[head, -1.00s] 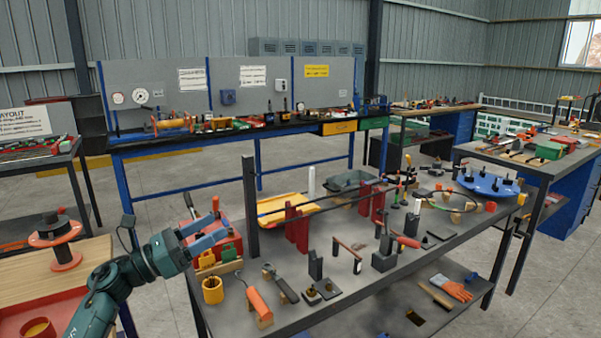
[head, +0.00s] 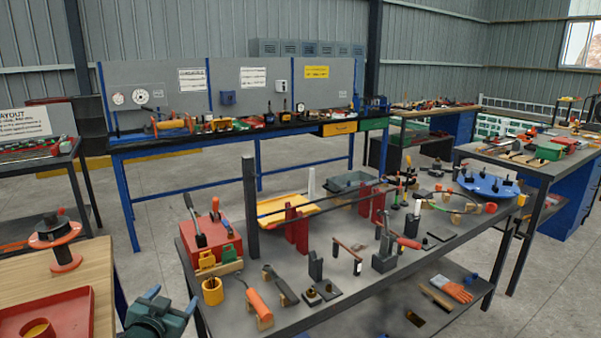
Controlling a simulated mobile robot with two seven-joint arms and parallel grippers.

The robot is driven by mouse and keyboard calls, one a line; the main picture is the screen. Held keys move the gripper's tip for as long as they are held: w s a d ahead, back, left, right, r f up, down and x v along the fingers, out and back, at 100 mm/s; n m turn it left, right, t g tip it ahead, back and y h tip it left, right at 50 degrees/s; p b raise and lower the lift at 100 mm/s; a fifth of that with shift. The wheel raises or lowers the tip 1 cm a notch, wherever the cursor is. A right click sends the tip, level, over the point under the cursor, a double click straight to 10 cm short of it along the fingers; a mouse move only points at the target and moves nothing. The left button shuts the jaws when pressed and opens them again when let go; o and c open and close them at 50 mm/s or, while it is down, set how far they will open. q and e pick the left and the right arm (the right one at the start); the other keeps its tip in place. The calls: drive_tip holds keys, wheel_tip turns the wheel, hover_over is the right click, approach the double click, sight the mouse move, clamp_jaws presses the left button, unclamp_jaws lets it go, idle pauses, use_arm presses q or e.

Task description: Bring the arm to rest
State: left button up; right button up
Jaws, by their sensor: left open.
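My left gripper (head: 169,301) is low at the left in the head view, in front of the grey workbench (head: 225,321) and right of the wooden table. Its blue-grey fingers are apart, with nothing between them. It is clear of the tools. My right gripper is not in view.
A red block (head: 213,238) with tools, a yellow cup (head: 212,291) and an orange-handled tool (head: 259,305) sit at the bench's left end. A dark post (head: 250,205) rises behind them. The wooden table (head: 85,262) holds a red tray (head: 75,312) and an orange spool (head: 64,260).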

use_arm(q)
drive_tip(key=s+d+f+g+h, duration=0.1)
drive_tip(key=s+d+f, duration=0.3)
drive_tip(key=s, duration=0.6)
drive_tip(key=s+d+f+g+h, duration=0.1)
drive_tip(key=s+d+f, duration=0.4)
drive_tip(key=s, duration=0.6)
drive_tip(key=s+d+f+g+h, duration=0.1)
drive_tip(key=s+d+f, duration=0.4)
drive_tip(key=s, duration=0.5)
drive_tip(key=shift+s+d+n+g, duration=0.25)
drive_tip(key=shift+s+n+g, duration=0.05)
drive_tip(key=shift+g, duration=0.6)
